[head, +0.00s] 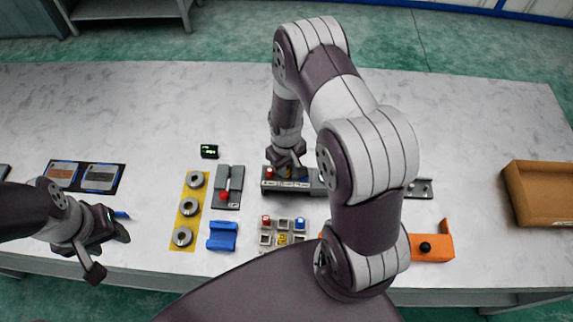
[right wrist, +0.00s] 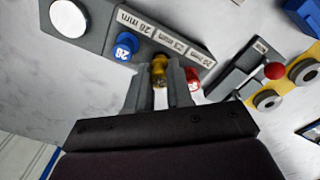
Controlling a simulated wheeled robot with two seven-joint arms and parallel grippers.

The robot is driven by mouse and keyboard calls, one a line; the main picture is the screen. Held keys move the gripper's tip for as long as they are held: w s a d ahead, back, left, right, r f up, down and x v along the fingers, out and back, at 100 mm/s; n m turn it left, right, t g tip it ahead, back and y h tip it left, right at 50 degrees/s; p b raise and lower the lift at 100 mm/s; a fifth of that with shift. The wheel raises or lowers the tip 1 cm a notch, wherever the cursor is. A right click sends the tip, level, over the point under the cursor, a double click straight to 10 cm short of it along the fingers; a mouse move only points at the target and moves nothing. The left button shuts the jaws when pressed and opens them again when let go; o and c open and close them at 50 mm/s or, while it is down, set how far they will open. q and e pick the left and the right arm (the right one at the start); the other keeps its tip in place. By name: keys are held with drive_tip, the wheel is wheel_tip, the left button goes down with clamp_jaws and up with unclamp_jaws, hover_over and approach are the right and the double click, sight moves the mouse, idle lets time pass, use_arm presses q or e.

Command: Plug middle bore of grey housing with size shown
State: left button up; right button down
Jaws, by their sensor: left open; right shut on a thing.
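My right gripper (right wrist: 163,92) is shut on a yellow plug (right wrist: 159,72) at the dark grey labelled rack (right wrist: 175,40). I cannot tell whether the plug is clear of its seat. A blue plug (right wrist: 124,46) and a red plug (right wrist: 193,78) stand on either side of it. The rack (head: 300,189) also shows in the head view, partly behind my right arm. A grey part with a round white spot (right wrist: 85,42) lies beyond the blue plug; I cannot tell if it is the housing. The small display (head: 209,151) has green characters too small to read. My left gripper (head: 109,252) is open and empty.
A lever block (head: 229,187), yellow strip with rings (head: 188,210), blue block (head: 222,236) and sorting tray (head: 283,240) stand left and front of the rack. An orange bracket (head: 430,248) and brown box (head: 540,190) are at right. The back of the table is clear.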

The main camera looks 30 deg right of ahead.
drive_tip(key=shift+f+b, duration=0.45)
drive_tip(key=shift+f, duration=0.35)
idle(0.6)
drive_tip(key=shift+f, duration=0.2)
idle(2.2)
drive_tip(key=c, duration=0.9)
unclamp_jaws()
drive_tip(key=shift+c, duration=0.2)
drive_tip(key=shift+r, duration=0.1)
wheel_tip(320, 180, up, 7)
drive_tip(key=p, duration=0.6)
